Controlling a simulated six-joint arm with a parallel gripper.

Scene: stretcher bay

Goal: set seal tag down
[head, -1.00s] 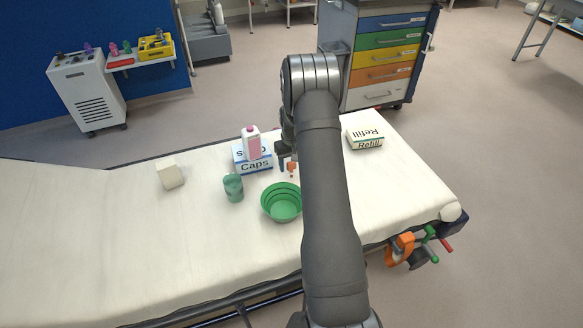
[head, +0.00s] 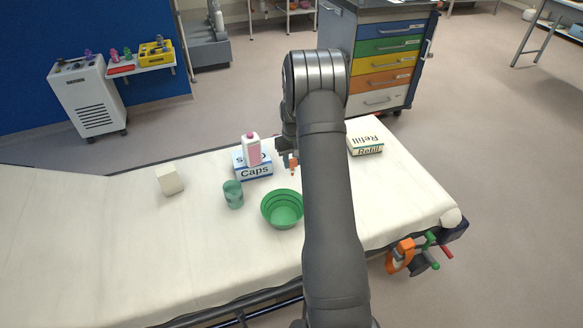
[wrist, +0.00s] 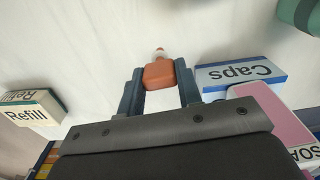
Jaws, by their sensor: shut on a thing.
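In the head view the tag (head: 294,164) shows just left of my arm, over the stretcher's white mattress (head: 110,235), with my gripper (head: 290,160) partly hidden behind the arm. I cannot tell whether the tag touches the mattress.
A Caps box (head: 254,172) with a pink-and-white bottle (head: 251,151) stands close left of the gripper. A green bowl (head: 283,209) and teal cup (head: 233,194) are nearer. A Refill box (head: 366,149) lies right; a pale block (head: 169,180) lies far left.

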